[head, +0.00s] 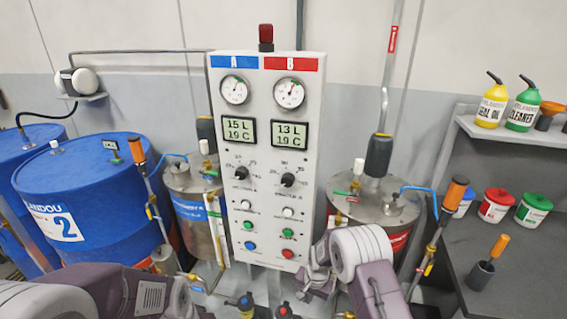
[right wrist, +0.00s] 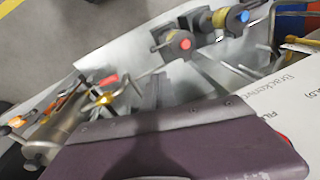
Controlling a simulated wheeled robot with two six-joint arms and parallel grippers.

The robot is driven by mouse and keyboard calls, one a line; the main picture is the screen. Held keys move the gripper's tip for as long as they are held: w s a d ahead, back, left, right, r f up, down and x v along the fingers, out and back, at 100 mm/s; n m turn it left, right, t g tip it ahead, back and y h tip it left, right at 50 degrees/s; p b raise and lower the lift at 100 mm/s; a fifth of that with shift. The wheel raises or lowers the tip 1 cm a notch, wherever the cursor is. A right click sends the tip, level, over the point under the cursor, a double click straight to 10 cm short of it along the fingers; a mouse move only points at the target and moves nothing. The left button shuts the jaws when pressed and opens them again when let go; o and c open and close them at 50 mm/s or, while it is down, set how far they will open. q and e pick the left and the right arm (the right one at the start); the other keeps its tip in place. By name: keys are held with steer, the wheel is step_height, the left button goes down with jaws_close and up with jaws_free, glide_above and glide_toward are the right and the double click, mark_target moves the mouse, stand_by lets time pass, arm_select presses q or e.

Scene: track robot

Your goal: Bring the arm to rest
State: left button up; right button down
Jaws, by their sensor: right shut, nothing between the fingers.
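My right arm comes in at the lower right of the head view, with a pale round joint. Its right gripper (head: 310,283) is in front of the lower right edge of the control panel (head: 268,150). The gripper is shut and empty, and partly hidden by the arm. In the right wrist view a purple-grey part of mine fills the bottom foreground. My left arm shows only as purple-grey links at the lower left of the head view; its gripper is not in view.
A blue drum (head: 95,190) stands left. Metal tanks flank the panel: the left tank (head: 190,185) and the right tank (head: 385,205). Valves with red (right wrist: 185,43) and blue (right wrist: 241,15) caps show in the wrist view. A dark bench (head: 530,265) is right.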

step_height(320, 180, up, 11)
steer(key=w+d+t, duration=0.2)
steer(key=w, duration=0.1)
steer(key=s+d+r, duration=0.3)
steer(key=s+r, duration=0.4)
steer(key=r, duration=0.1)
steer(key=s+d+n+g, duration=0.1)
steer(key=s+n, duration=0.1)
steer(key=s, duration=0.7)
steer(key=s+d+f+n+g, duration=0.1)
steer(key=s+d+n, duration=0.1)
steer(key=s, duration=0.6)
steer(key=shift+s+f+n+h, duration=0.2)
steer(key=shift+s+n+h, duration=0.2)
steer(key=shift+n, duration=0.3)
steer(key=c, duration=1.8)
jaws_free()
steer(key=shift+a, duration=0.1)
steer(key=shift+o, duration=0.5)
